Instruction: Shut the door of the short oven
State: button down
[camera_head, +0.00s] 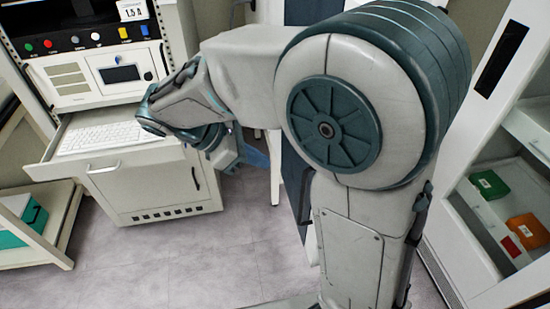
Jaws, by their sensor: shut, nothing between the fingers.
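I cannot clearly make out the short oven or its door in the head view. My large grey and teal arm hides the middle of the room, and the oven may be behind it. A dark blue upright panel (296,185) shows in part beside the arm; I cannot tell what it belongs to. My gripper (236,160) is at the end of the arm, left of centre, in front of the control cabinet's right side. It is shut and holds nothing. Its fingertips are small and partly hidden.
A grey control cabinet (150,185) stands at left, its drawer pulled out with a keyboard (105,137). A low shelf (60,222) with a teal box (30,215) is left of it. An open white cabinet (465,235) at right holds green and orange boxes. Floor (190,262) is clear at front left.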

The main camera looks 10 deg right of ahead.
jog(key=d+f, duration=0.6)
jog(key=d, duration=0.4)
